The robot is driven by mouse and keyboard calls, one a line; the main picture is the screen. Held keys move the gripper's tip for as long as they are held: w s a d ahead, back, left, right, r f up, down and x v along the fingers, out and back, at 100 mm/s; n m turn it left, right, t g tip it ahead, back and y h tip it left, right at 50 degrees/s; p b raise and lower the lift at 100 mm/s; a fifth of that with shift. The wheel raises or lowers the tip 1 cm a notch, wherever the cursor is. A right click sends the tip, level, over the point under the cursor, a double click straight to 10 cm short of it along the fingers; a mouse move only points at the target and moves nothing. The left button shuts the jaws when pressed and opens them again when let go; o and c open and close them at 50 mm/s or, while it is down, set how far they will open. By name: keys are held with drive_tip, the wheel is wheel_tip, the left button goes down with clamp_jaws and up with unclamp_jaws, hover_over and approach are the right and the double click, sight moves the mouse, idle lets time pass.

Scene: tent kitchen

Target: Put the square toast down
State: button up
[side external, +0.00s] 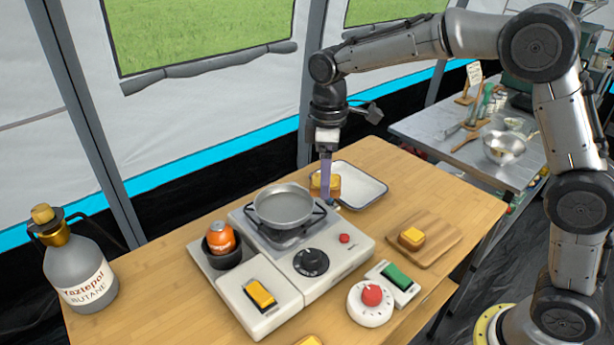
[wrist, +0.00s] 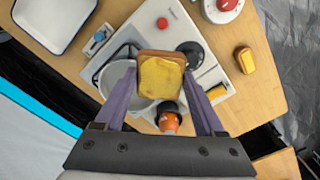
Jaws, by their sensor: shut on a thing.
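The square toast (side external: 317,184) is a brown-crusted slice with a yellow top. My gripper (side external: 326,182) is shut on it, with one purple finger hiding part of it in the side view. The wrist view shows the toast (wrist: 162,78) between my two fingertips (wrist: 160,72), its yellow face toward the camera. It is behind the stove, by the left end of the white tray (side external: 372,181). How high it is above the table is hard to tell. In the wrist view it overlaps the grey pan (wrist: 112,78).
The pan (side external: 284,205) sits on the stove (side external: 350,245). An orange can (side external: 221,238) stands in a dark holder to its left. A butane bottle (side external: 78,270) stands at left. The tray looks empty.

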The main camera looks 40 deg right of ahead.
drive_tip(key=shift+s+d+r, duration=0.1)
drive_tip(key=shift+s+r, duration=0.1)
drive_tip(key=shift+s, duration=0.25)
drive_tip(key=shift+s+d+r, duration=0.1)
drive_tip(key=shift+s+r, duration=0.1)
drive_tip(key=shift+s, duration=0.2)
drive_tip(key=shift+w+d+f+m, duration=0.1)
drive_tip(key=shift+w+f+m, duration=0.1)
drive_tip(key=shift+w+m, duration=0.35)
drive_tip(key=w+d+f+m, duration=0.1)
drive_tip(key=d+f+m, duration=0.3)
drive_tip(key=d, duration=0.6)
drive_tip(key=w+d+f+m, duration=0.1)
drive_tip(key=d+f+m, duration=0.25)
drive_tip(key=d, duration=0.55)
hover_over(348, 187)
wheel_tip(348, 187, down, 9)
drive_tip(key=shift+a+f, duration=0.1)
drive_tip(key=shift+f, duration=1.7)
drive_tip(key=shift+f, duration=0.15)
